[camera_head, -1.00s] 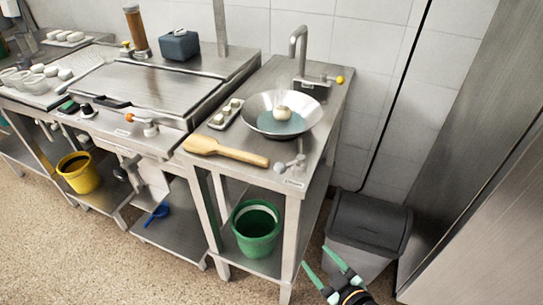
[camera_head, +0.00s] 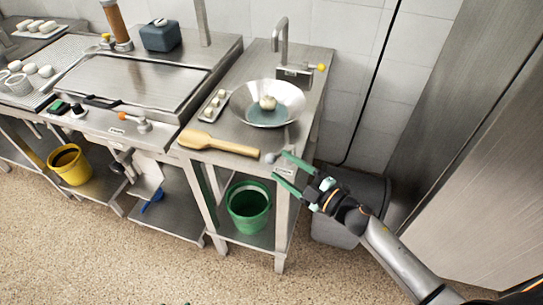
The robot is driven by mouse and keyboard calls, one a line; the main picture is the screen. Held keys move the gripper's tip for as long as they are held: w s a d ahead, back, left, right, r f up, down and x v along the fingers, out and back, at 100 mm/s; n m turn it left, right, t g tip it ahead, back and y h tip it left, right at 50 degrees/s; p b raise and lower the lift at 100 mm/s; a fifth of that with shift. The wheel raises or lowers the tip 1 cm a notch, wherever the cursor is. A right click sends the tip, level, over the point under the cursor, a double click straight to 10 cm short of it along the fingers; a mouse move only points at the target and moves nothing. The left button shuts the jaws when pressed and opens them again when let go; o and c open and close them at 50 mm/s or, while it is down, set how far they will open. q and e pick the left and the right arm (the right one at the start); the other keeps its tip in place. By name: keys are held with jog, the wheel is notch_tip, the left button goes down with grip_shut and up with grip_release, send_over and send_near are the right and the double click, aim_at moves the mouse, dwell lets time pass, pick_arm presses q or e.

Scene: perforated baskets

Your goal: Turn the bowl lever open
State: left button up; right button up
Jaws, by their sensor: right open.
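The bowl (camera_head: 288,92) is a wide metal basin set in the top of the narrow steel counter, with a white round object in it. The bowl lever (camera_head: 270,157) is at the counter's front right corner. Its round knob shows just left of my right gripper's fingertips; the rest is mostly hidden behind the fingers. My right gripper (camera_head: 279,164) has green fingers and is open, its tips pointing left at the lever. I cannot tell whether they touch it. My left gripper is not clearly in view.
A wooden paddle (camera_head: 220,144) lies along the counter's front edge, left of the lever. A faucet (camera_head: 281,45) with a yellow-tipped handle stands behind the bowl. A green bucket (camera_head: 248,207) sits on the shelf below. A grey bin (camera_head: 335,232) stands right of the counter.

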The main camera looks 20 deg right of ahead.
aim_at(271, 157)
jog(key=x, duration=0.5)
grip_shut()
dwell(0.5)
